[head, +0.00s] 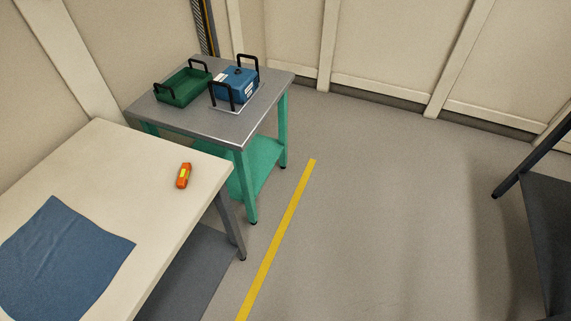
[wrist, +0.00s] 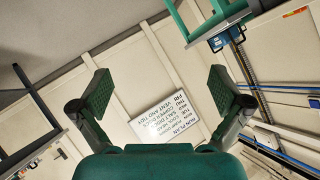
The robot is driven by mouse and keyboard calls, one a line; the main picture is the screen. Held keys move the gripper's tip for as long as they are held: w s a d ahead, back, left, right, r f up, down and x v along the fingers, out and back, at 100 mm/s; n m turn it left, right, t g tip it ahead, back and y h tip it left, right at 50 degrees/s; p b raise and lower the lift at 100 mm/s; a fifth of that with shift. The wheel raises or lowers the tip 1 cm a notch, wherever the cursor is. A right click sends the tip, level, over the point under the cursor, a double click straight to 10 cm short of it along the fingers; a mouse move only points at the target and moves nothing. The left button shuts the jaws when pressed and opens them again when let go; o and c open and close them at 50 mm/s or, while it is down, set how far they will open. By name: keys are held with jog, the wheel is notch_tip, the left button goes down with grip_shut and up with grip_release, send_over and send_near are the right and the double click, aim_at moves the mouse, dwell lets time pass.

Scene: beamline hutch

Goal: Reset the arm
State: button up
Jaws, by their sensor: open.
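My gripper (wrist: 160,90) shows in the wrist view with its two green-padded fingers spread wide apart. Nothing is between the fingers, and they touch nothing. Behind them, at a distance, are the pale wall panels and a white printed sign (wrist: 165,118) that appears upside down. My gripper is not visible in the head view.
In the head view, a metal-topped green stand (head: 245,125) holds a green tray (head: 184,88) and a blue case (head: 236,84). A cream table (head: 110,160) bears an orange device (head: 184,175) and a blue cloth (head: 65,255). Open floor lies right of the yellow line (head: 275,240).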

jog(key=s+d+r+n+t+h, duration=0.2)
jog(key=s+d+r+n, duration=0.1)
jog(key=s+r, duration=0.7)
notch_tip(320, 180, up, 3)
jog(key=shift+s+d+f+n+t, duration=0.1)
jog(key=shift+s+d+n+t, duration=0.15)
jog(key=shift+n, duration=0.65)
jog(key=shift+w, duration=0.1)
